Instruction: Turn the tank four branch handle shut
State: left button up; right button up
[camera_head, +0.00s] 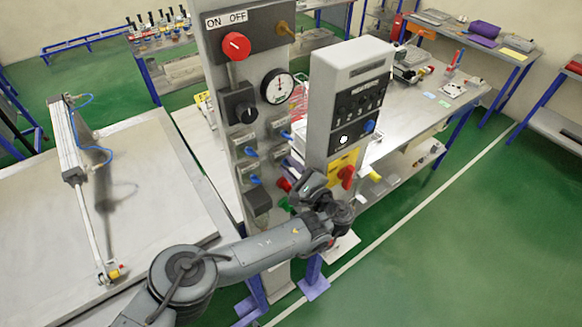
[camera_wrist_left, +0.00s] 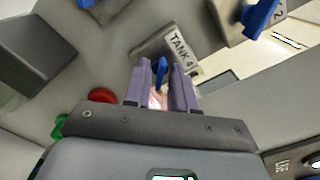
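The tank four handle (camera_wrist_left: 160,68) is a blue lever on a grey block labelled TANK 4 (camera_wrist_left: 180,46). In the left wrist view it stands between the two purple fingers of my left gripper (camera_wrist_left: 162,80). The fingers look apart, with a narrow gap on each side of the lever, so they do not appear closed on it. In the head view my left gripper (camera_head: 308,186) is low in front of the control panel (camera_head: 222,120), and I cannot make out the tank four handle there. My right gripper is not in view.
A grey control box (camera_head: 340,90) juts out right of the gripper. Red (camera_wrist_left: 102,95) and green (camera_wrist_left: 60,127) buttons sit close to it. Another blue lever (camera_wrist_left: 260,18) is at the upper right in the wrist view. A workbench (camera_head: 50,230) with a cylinder is left.

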pick_arm(q)
grip_shut()
jog(key=shift+m, duration=0.4)
jog(key=m+b, duration=0.3)
jog(key=m, duration=1.4)
jog(key=shift+f+b, duration=0.1)
jog(key=shift+b, duration=0.2)
jog(key=shift+o, duration=1)
grip_release()
